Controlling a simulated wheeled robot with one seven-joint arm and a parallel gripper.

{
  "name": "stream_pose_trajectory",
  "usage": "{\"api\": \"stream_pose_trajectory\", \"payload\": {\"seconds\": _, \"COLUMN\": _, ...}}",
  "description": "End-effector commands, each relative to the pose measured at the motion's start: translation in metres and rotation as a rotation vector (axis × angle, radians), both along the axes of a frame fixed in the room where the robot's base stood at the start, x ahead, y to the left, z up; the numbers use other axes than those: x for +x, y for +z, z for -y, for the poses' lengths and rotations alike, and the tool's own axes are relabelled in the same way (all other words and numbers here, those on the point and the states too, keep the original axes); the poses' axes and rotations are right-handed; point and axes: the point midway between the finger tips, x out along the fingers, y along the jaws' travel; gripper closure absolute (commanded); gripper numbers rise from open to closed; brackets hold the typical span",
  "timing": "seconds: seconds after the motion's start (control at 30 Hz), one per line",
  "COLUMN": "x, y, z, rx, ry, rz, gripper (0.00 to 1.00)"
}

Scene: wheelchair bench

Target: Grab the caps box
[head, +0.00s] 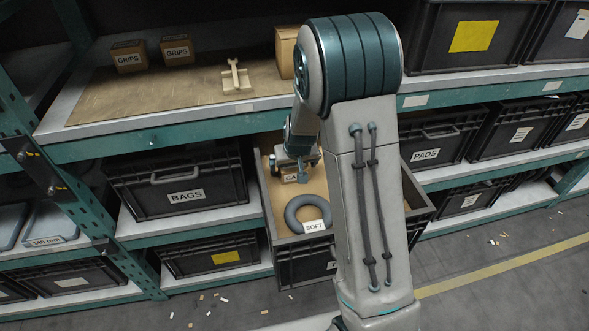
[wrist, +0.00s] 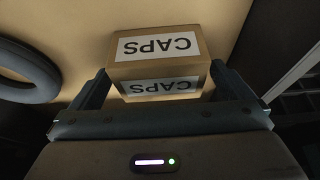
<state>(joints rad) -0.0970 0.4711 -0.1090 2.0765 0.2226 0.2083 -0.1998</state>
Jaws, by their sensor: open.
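The caps box (wrist: 160,47) is a small cardboard box with white "CAPS" labels, lying on the tan floor of an open drawer crate (head: 262,200). My gripper (wrist: 160,90) is open, with one finger on each side of the box's near part. I cannot tell whether the fingers touch it. In the head view the caps box (head: 290,178) is partly covered by my gripper (head: 297,168), and my arm hides the right part of the crate.
A grey ring (head: 300,210) with a "SOFT" label lies in the same crate; it also shows at left in the wrist view (wrist: 25,72). A black "BAGS" bin (head: 180,180) stands left. Above, a shelf holds two "GRIPS" boxes (head: 152,53). Crate walls surround the box.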

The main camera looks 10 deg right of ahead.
Motion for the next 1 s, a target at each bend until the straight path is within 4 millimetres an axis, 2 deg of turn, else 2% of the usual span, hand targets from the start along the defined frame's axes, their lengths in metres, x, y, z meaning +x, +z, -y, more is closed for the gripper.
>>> {"api": "stream_pose_trajectory", "payload": {"seconds": 0.1, "x": 0.000, "y": 0.000, "z": 0.000, "rx": 0.000, "ry": 0.000, "rz": 0.000, "gripper": 0.00}}
{"api": "stream_pose_trajectory", "payload": {"seconds": 0.13, "x": 0.000, "y": 0.000, "z": 0.000, "rx": 0.000, "ry": 0.000, "rz": 0.000, "gripper": 0.06}}
{"api": "stream_pose_trajectory", "payload": {"seconds": 0.3, "x": 0.000, "y": 0.000, "z": 0.000, "rx": 0.000, "ry": 0.000, "rz": 0.000, "gripper": 0.50}}
{"api": "stream_pose_trajectory", "payload": {"seconds": 0.73, "x": 0.001, "y": 0.008, "z": 0.000, "rx": 0.000, "ry": 0.000, "rz": 0.003, "gripper": 0.50}}
{"api": "stream_pose_trajectory", "payload": {"seconds": 0.87, "x": 0.000, "y": 0.022, "z": -0.001, "rx": 0.001, "ry": -0.001, "rz": 0.004, "gripper": 0.50}}
{"api": "stream_pose_trajectory", "payload": {"seconds": 0.97, "x": 0.001, "y": 0.041, "z": 0.000, "rx": 0.000, "ry": 0.001, "rz": 0.008, "gripper": 0.50}}
{"api": "stream_pose_trajectory", "payload": {"seconds": 1.0, "x": 0.000, "y": 0.046, "z": 0.005, "rx": 0.001, "ry": -0.005, "rz": 0.005, "gripper": 0.50}}
